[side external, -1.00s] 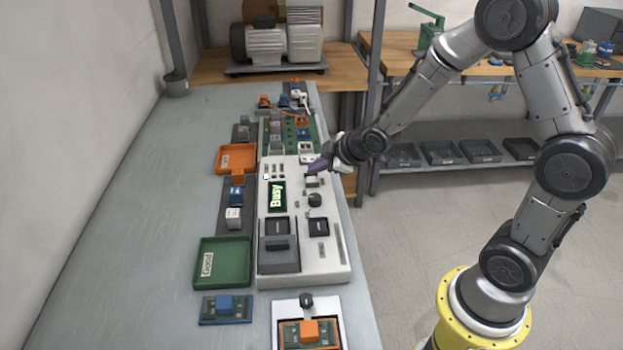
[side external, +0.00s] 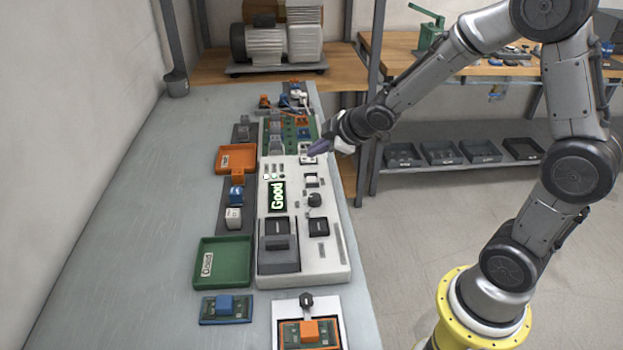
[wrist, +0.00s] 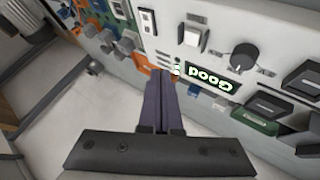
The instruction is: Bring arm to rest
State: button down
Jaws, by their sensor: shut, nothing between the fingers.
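My gripper (side external: 318,148) is shut and empty. It hangs above the far right part of the white test panel, apart from it. In the wrist view its two dark purple fingers (wrist: 164,75) lie side by side, pointing toward the panel. The white test panel (side external: 330,262) stands on the grey table, and its display (side external: 277,196) reads "Good" in green. The display also shows in the wrist view (wrist: 210,79). A black knob (side external: 315,200) and a white button (side external: 311,180) sit on the panel.
An orange tray (side external: 222,158) and a green tray (side external: 205,285) stand left of the panel. A board with a blue block (side external: 226,308) and a board with an orange block (side external: 310,331) lie at the front. The table's left side is clear.

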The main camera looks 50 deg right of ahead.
notch_tip(320, 180, up, 12)
jog(key=s+a+f+t, duration=0.1)
jog(key=s+a+t, duration=0.1)
jog(key=s, duration=0.1)
jog(key=s+r+m, duration=0.3)
jog(key=s+r, duration=0.2)
jog(key=s, duration=0.3)
jog(key=s+a+f+m+g, duration=0.1)
jog(key=s+f+m+g, duration=0.1)
jog(key=s, duration=0.6)
jog(key=s+a+f+m+g, duration=0.2)
jog(key=s+f+m+g, duration=0.1)
jog(key=s, duration=0.5)
jog(key=shift+s+f+g, duration=0.3)
jog(key=shift+f, duration=0.55)
jog(key=c, duration=1.6)
grip_release()
jog(key=shift+a, duration=0.1)
